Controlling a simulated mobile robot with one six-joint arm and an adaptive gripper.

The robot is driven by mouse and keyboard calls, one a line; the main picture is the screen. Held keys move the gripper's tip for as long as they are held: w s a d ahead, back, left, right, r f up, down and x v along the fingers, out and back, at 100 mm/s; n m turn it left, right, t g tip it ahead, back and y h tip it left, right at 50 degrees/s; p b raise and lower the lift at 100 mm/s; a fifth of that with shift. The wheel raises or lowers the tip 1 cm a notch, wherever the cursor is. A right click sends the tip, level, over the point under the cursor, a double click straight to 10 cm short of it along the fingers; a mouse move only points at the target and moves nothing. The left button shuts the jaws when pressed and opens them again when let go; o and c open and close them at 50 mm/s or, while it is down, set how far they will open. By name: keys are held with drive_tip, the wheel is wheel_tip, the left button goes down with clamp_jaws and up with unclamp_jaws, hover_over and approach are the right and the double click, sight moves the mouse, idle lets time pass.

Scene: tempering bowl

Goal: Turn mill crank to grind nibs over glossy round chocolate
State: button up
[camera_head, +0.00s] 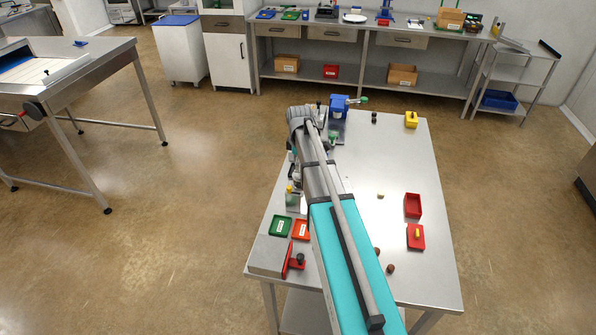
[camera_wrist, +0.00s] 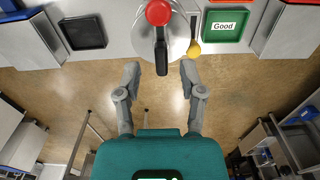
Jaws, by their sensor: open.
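In the wrist view my gripper (camera_wrist: 160,73) is open, its two fingers spread. A red round knob (camera_wrist: 158,12) with a black handle (camera_wrist: 162,58) lies over a pale round plate or bowl (camera_wrist: 176,50). The handle's end appears between my fingertips, but I cannot tell its height or whether they touch. In the head view a blue device (camera_head: 338,104) with a green-tipped side arm (camera_head: 359,100) stands at the table's far end. I cannot tell which of the two is the mill crank. My arm hides the gripper there. I cannot identify the glossy chocolate.
The wrist view shows a black tray (camera_wrist: 83,33) and a yellow spoon-like piece (camera_wrist: 194,48). Open floor lies left of the table.

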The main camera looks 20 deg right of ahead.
drive_tip(key=shift+f+b, duration=0.45)
drive_tip(key=shift+f, duration=0.2)
drive_tip(key=shift+c, duration=0.2)
clamp_jaws()
drive_tip(key=shift+a, duration=0.1)
